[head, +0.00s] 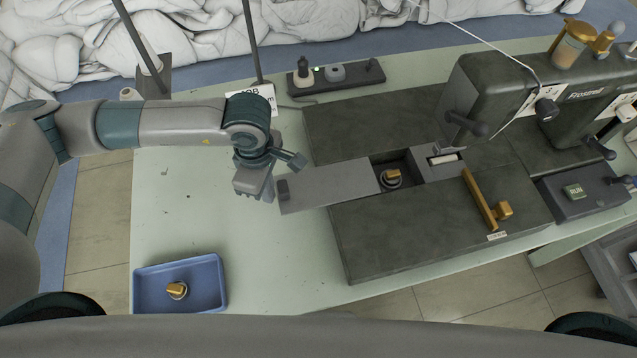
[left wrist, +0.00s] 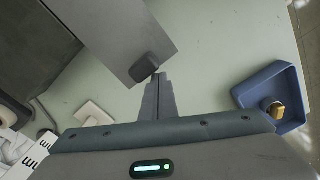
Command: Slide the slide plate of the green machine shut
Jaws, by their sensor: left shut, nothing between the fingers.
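The green machine (head: 400,230) lies on the table with its arm at the right. Its grey slide plate (head: 335,185) is drawn out to the left, and the well (head: 390,160) with a brass-topped bobbin (head: 391,178) shows open. The plate's dark knob (head: 283,189) is at its left end. My left gripper (head: 268,196) is shut and empty, just left of the knob. In the left wrist view the shut fingertips (left wrist: 158,80) are right by the knob (left wrist: 146,68) on the plate (left wrist: 110,35); I cannot tell whether they touch. My right gripper is out of view.
A blue tray (head: 140,290) with a brass-topped bobbin (head: 177,290) stands at the table's front left. A dark spool stand (head: 335,78) is behind the machine. A brass lever (head: 480,198) lies on the machine right of the well.

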